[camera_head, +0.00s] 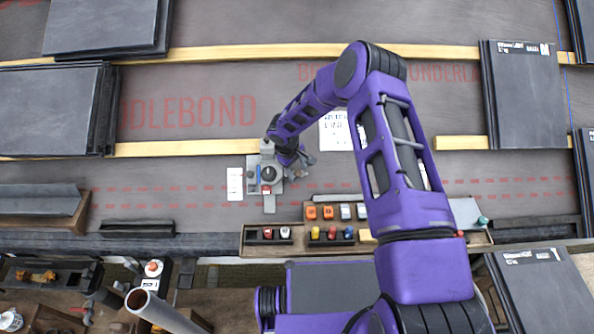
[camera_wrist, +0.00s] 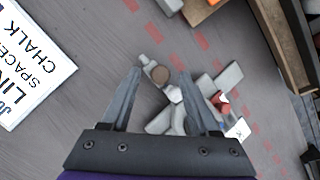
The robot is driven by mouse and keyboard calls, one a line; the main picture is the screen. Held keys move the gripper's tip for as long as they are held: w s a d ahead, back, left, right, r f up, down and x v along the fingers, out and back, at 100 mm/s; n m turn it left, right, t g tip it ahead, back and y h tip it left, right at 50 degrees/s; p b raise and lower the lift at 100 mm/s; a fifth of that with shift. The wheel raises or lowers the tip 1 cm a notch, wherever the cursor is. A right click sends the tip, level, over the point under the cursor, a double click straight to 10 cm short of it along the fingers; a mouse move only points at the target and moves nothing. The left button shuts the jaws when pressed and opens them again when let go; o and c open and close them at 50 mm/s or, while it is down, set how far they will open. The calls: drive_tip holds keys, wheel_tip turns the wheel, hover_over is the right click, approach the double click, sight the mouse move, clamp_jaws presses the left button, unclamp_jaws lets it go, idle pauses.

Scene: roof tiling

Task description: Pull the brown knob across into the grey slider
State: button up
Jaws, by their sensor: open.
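A round brown knob (camera_wrist: 160,74) shows in the wrist view, on a small pale grey piece. My gripper (camera_wrist: 159,82) is open, with one finger to each side of the knob in the picture. I cannot tell whether the fingers touch it or are still above it. Grey parts of a fixture (camera_wrist: 228,76) lie beyond the right finger, beside a red piece (camera_wrist: 221,102). Which of them is the grey slider is unclear.
A white printed sign (camera_wrist: 32,62) lies left in the wrist view. In the head view, a wooden tray (camera_head: 252,251) with small coloured items is in front. Wooden battens (camera_head: 190,148) cross the roof, and dark slate stacks (camera_head: 50,108) stand at both sides.

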drive_tip(key=shift+f, duration=0.2)
clamp_jaws()
idle(1.4)
